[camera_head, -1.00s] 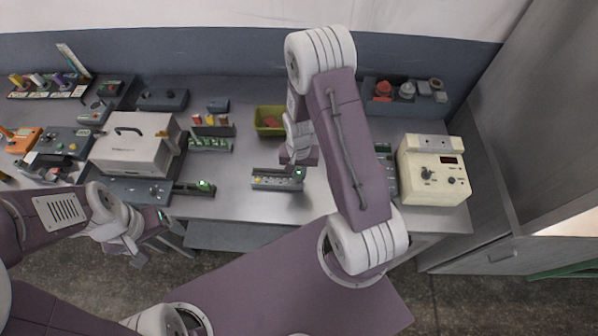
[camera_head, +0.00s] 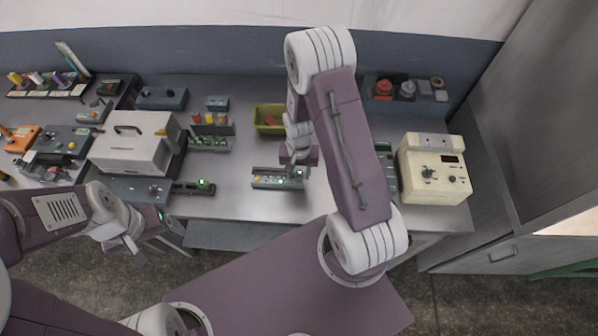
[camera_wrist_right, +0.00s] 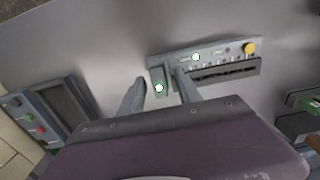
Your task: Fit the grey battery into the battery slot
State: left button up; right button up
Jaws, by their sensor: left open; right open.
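A grey block with a lit green spot, which looks like the grey battery (camera_wrist_right: 160,76), stands between the fingers of my right gripper (camera_wrist_right: 160,97) in the right wrist view. The fingers are apart, one on each side of it. It sits at the left end of a grey panel with a long dark slot (camera_wrist_right: 222,71), a light and a yellow knob. I cannot tell whether it is fully seated. The same panel (camera_head: 265,182) is near the table's front edge in the head view, below my right gripper (camera_head: 298,168). My left gripper (camera_head: 138,252) is open and empty, low at the left.
A yellow-green bin (camera_head: 260,122) stands behind the panel. A cream box with knobs (camera_head: 434,170) is to the right. A white case (camera_head: 130,145) and several small devices crowd the left. Bare table lies just left of the panel.

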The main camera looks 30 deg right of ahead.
notch_tip(320, 180, up, 9)
jog(key=shift+b, duration=0.55)
jog(key=shift+f, duration=0.15)
jog(key=s+a+n+t+b, duration=0.1)
jog(key=s+a+n+b, duration=0.3)
jog(key=s+n+b, duration=0.2)
jog(key=shift+s+a+f, duration=0.25)
jog(key=shift+s+a, duration=0.15)
jog(key=shift+s, duration=0.7)
jog(key=shift+s, duration=0.15)
